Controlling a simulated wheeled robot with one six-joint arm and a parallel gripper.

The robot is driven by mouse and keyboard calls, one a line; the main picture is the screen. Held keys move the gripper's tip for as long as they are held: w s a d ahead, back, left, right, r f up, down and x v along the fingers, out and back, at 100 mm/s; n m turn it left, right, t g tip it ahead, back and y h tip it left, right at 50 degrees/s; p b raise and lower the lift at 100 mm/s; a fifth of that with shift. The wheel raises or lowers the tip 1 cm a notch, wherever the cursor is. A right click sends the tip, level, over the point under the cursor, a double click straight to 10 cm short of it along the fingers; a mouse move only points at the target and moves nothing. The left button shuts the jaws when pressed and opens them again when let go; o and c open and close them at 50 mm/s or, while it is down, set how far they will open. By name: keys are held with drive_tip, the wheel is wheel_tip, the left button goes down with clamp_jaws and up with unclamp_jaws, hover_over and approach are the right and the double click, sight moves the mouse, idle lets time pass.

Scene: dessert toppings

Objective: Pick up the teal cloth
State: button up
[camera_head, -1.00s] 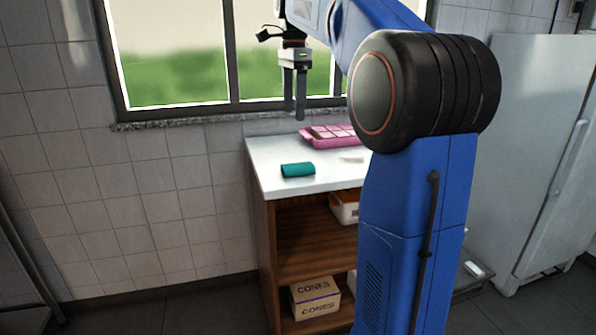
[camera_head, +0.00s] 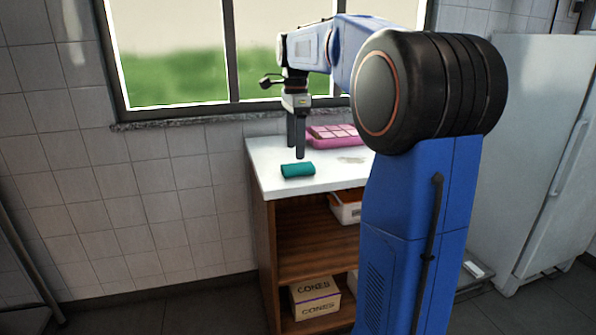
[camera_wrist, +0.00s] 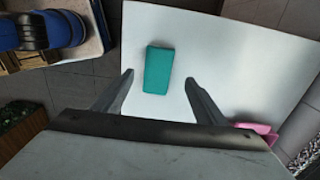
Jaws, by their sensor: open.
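The teal cloth (camera_head: 298,170) is a small rolled or folded bundle lying on the white counter top (camera_head: 268,181), near its left front part. In the wrist view the cloth (camera_wrist: 159,70) lies on the white surface, ahead of the fingertips and between their lines. My gripper (camera_head: 296,151) is above the counter, pointing down, just above and behind the cloth in the head view. Its two fingers are apart with nothing between them, and they also show in the wrist view (camera_wrist: 158,78). The fingers appear apart from the cloth.
A pink tray (camera_head: 322,141) with compartments stands at the back of the counter; its edge shows in the wrist view (camera_wrist: 262,131). Shelves below hold a box marked CONES (camera_head: 314,298) and a white container (camera_head: 345,208). The window wall is behind. The counter around the cloth is clear.

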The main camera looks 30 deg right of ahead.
sight(298, 166)
drive_tip(key=shift+s+d+f, duration=0.15)
drive_tip(key=shift+f, duration=1.25)
drive_tip(key=shift+s+d+f, duration=0.1)
drive_tip(key=shift+f, duration=1.25)
drive_tip(key=shift+c, duration=0.3)
drive_tip(key=c, duration=1.1)
